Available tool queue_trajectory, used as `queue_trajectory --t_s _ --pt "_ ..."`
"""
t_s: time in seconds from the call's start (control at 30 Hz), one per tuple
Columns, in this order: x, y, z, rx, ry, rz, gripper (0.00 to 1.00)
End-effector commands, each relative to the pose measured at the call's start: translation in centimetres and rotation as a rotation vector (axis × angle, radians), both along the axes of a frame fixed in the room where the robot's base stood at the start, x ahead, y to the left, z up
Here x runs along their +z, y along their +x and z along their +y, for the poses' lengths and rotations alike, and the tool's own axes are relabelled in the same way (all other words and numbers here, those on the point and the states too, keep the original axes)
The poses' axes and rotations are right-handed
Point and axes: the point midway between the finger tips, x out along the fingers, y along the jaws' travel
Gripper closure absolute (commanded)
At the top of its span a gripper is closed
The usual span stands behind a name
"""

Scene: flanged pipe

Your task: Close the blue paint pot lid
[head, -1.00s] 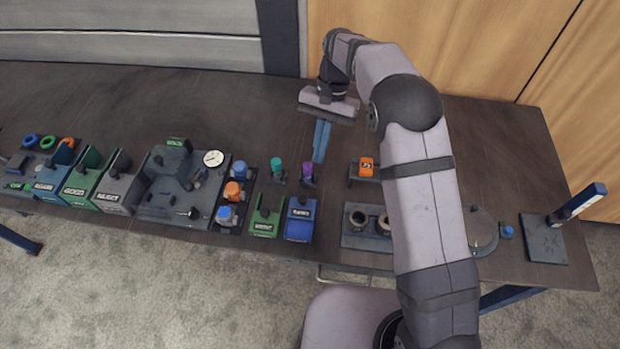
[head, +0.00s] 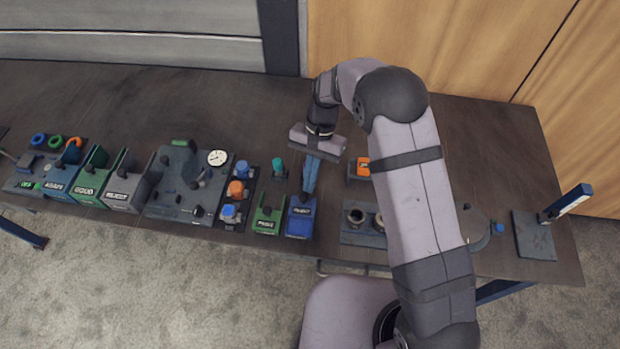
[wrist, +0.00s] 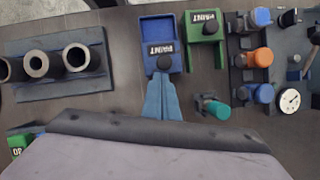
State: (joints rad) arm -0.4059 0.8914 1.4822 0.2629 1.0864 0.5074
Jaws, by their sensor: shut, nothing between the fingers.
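The blue paint pot (head: 299,228) stands near the table's front edge and shows in the wrist view at top centre (wrist: 158,28). Its labelled lid part (wrist: 165,50) with a dark knob (wrist: 164,62) sits on the side nearest my gripper. The bare blue part beyond looks like an open recess. My gripper (head: 307,190) is shut and empty, pointing down at the knob side of the pot. In the wrist view its blue fingertips (wrist: 162,78) are just short of the knob; I cannot tell whether they touch.
A green paint pot (head: 267,228) stands just left of the blue one. A teal-topped knob (head: 279,163) is close left of my fingers. A block with round holes (head: 348,234) lies to the right. An orange item (head: 362,167) is nearby. The table behind is clear.

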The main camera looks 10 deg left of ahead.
Motion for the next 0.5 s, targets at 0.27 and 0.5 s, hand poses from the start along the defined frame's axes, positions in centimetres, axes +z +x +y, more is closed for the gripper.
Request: queue_trajectory --t_s 0.27,0.5 --pt "0.0 -0.3 0.0 0.0 -0.001 0.001 1.0" --pt "0.2 -3.1 0.0 0.003 -0.001 0.003 1.0"
